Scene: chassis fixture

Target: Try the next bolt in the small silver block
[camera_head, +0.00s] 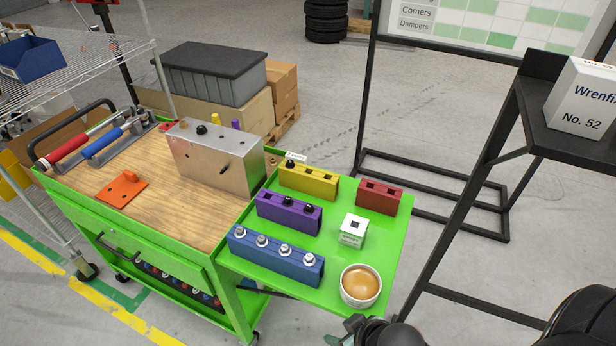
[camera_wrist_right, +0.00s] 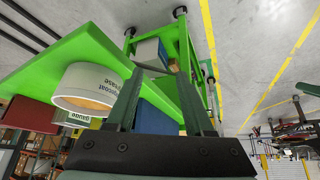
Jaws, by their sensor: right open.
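The small silver block (camera_head: 353,231) is a pale cube with a dark square hole in its top and a label on its front. It stands on the green side shelf. The blue rack (camera_head: 275,262) holds several silver-headed bolts (camera_head: 284,248). The purple rack (camera_head: 289,212) holds dark bolts (camera_head: 288,202). The yellow rack (camera_head: 308,181) has one dark bolt at its left end. The red rack (camera_head: 379,198) shows empty holes. My right gripper (camera_wrist_right: 161,88) is open and empty, low beyond the shelf's front edge. My left gripper is not seen.
A white tub of tan grease (camera_head: 361,285) stands at the shelf's front right corner, close to my right gripper. A large silver block (camera_head: 216,156) sits on the wooden top beside an orange plate (camera_head: 122,188). A black stand (camera_head: 575,95) rises at the right.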

